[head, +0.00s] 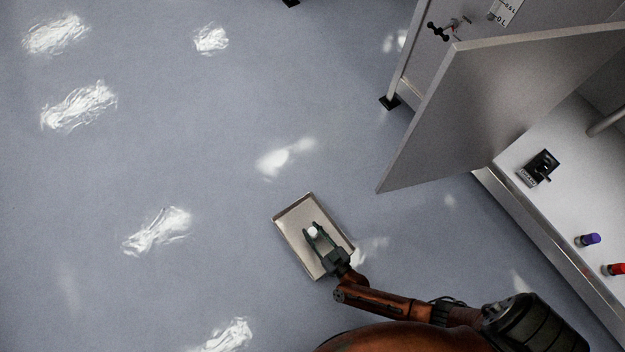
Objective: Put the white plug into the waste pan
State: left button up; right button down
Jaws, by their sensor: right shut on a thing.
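The white plug (313,232) is a small pale piece between the fingertips of my right gripper (316,236). My right gripper is shut on it. The gripper and plug are over the middle of the waste pan (291,213), a shallow rectangular tray with a raised rim, on the floor. From above I cannot tell how high the plug is over the pan's bottom or whether it touches it. My left gripper is not in view.
A grey cabinet door (480,105) stands open to the right of the pan. A white bench (560,215) at right carries a black device (538,168), a purple-capped item (588,239) and a red one (615,269). The floor left of the pan is clear.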

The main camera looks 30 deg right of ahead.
jog(key=c, duration=1.6)
grip_release()
jog(key=shift+r, duration=0.15)
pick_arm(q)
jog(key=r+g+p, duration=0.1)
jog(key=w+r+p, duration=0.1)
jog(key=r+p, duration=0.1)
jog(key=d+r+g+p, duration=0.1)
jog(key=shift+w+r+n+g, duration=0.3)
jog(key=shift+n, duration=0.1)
pick_arm(e)
jog(key=v, duration=1.2)
